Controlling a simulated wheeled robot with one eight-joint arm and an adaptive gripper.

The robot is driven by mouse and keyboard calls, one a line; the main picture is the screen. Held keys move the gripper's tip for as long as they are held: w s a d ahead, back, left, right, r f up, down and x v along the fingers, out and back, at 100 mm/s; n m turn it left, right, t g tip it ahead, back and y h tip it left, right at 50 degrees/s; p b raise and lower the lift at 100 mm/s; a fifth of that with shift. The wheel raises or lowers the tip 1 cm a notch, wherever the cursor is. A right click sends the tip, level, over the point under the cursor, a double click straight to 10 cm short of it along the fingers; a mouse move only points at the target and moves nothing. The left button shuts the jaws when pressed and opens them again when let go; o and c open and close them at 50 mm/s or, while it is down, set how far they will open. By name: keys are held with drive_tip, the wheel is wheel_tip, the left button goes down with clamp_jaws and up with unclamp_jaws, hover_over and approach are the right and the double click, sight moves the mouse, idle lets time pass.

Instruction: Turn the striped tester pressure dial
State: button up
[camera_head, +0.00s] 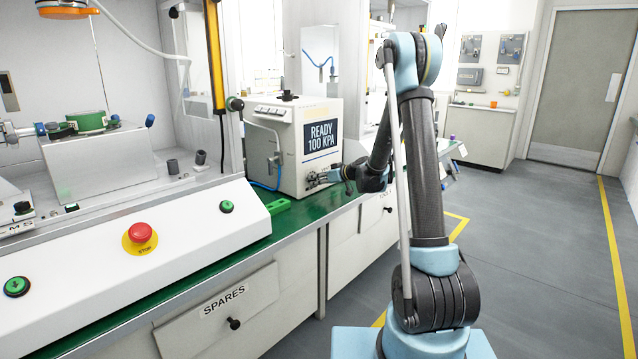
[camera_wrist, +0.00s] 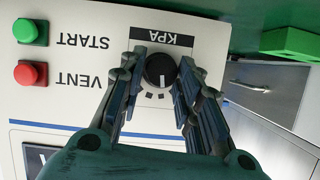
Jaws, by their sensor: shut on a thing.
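The tester (camera_head: 306,145) is a white box on the green bench top, with a dark screen (camera_head: 322,136) reading "READY 100 KPA". In the wrist view its panel appears upside down. The pressure dial (camera_wrist: 160,70) is a round black knob with a white pointer mark, under the label "KPA". My gripper (camera_wrist: 163,75) has its two fingers on either side of the dial, shut on it. In the head view my gripper (camera_head: 322,178) is at the lower front of the tester, and the dial is hard to make out there.
A green START button (camera_wrist: 28,31) and a red VENT button (camera_wrist: 28,73) sit beside the dial. A green block (camera_wrist: 291,44) lies on the bench near the tester. A press console with a red stop button (camera_head: 140,233) stands at the left.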

drive_tip(key=m+g+y, duration=0.1)
drive_tip(key=m, duration=0.2)
drive_tip(key=shift+w+d+m+g+y, duration=0.15)
drive_tip(key=shift+w+m+g+y, duration=0.15)
drive_tip(key=shift+g+y, duration=0.1)
drive_tip(key=m, duration=0.1)
drive_tip(key=m+y, duration=0.1)
drive_tip(key=m+g+y, duration=0.1)
drive_tip(key=m, duration=0.1)
drive_tip(key=shift+w+d+f, duration=0.1)
drive_tip(key=shift+w+f, duration=0.05)
drive_tip(key=shift+f, duration=0.1)
idle(0.5)
drive_tip(key=o, duration=1.1)
drive_tip(key=shift+d, duration=0.15)
drive_tip(key=v, duration=1.1)
drive_tip(key=shift+d+f, duration=0.1)
drive_tip(key=shift+d, duration=0.25)
